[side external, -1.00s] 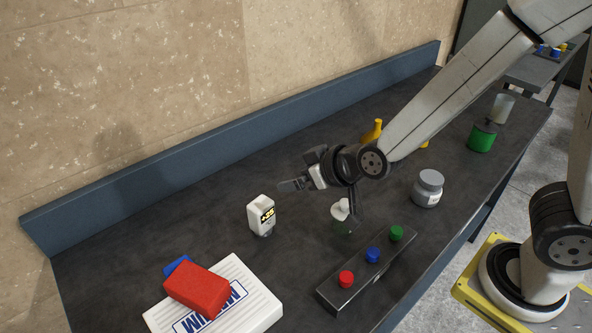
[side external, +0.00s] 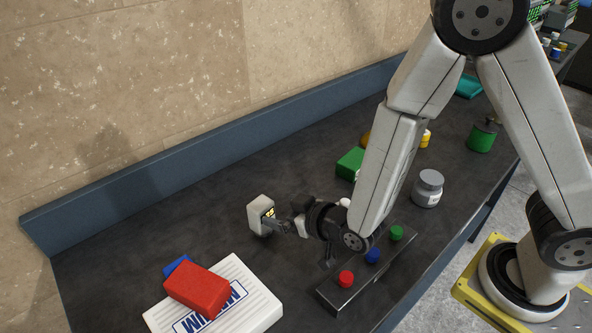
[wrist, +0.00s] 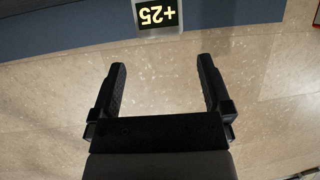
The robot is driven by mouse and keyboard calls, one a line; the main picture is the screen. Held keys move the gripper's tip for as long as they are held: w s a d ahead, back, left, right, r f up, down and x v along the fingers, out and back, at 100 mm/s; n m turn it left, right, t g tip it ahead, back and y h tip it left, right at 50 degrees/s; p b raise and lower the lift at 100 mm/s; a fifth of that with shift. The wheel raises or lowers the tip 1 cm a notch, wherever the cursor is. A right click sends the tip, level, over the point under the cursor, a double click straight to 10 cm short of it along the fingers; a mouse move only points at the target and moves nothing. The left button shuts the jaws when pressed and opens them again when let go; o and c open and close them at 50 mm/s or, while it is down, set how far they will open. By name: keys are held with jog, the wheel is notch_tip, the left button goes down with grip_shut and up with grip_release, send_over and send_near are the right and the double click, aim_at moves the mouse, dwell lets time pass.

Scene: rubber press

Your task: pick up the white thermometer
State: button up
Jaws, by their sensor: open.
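The white thermometer (side external: 258,209) stands on the dark table in the side external view, its display facing right toward my gripper. In the wrist view the thermometer (wrist: 160,22) shows at the top edge, its yellow "+25" reading upside down and the rest cut off. My gripper (side external: 279,226) is low over the table, just right of the thermometer, its fingertips close to the display side. I cannot tell from the side whether they touch it. In the wrist view my gripper (wrist: 160,66) has its fingers spread with nothing between them.
A button box (side external: 340,295) with red, blue and green buttons lies close to my wrist. A white box (side external: 258,299) carries a red item (side external: 197,289) at the front left. A grey jar (side external: 428,190) and a green container (side external: 482,138) stand right. A blue ledge (side external: 150,188) runs along the wall.

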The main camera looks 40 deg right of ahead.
aim_at(267, 208)
jog(key=shift+f, duration=0.4)
jog(key=shift+x, duration=1.3)
jog(key=shift+x, duration=2.55)
jog(key=shift+r, duration=0.1)
jog(key=shift+w, duration=0.1)
grip_shut()
